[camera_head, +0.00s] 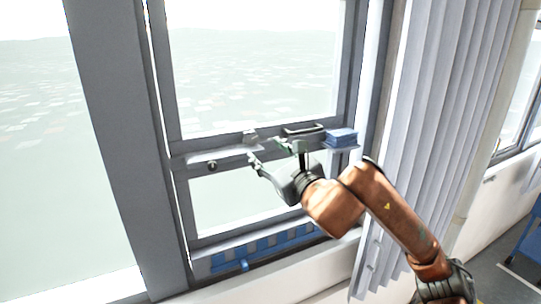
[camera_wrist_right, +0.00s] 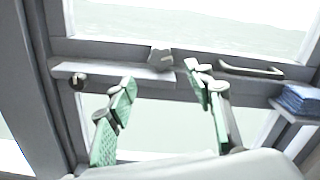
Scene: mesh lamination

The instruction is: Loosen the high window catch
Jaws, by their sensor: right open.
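A small grey catch (camera_head: 250,136) sits on the window's middle rail, left of a dark bar handle (camera_head: 302,129). In the right wrist view the catch (camera_wrist_right: 160,58) is just beyond and between my fingertips, with the handle (camera_wrist_right: 250,70) to its right. My right gripper (camera_head: 276,153) is open and empty in front of the rail. Its green-padded fingers (camera_wrist_right: 161,82) are spread below the catch in the wrist view, and I see no grip on it. I cannot tell whether a fingertip touches the rail. My left gripper is not in view.
A blue stack (camera_head: 341,136) rests on a small ledge right of the handle. A round dark knob (camera_head: 212,166) is on the rail's left part. A pleated grey curtain (camera_head: 440,110) hangs close on the right. A blue-patterned strip (camera_head: 265,246) lies along the lower frame.

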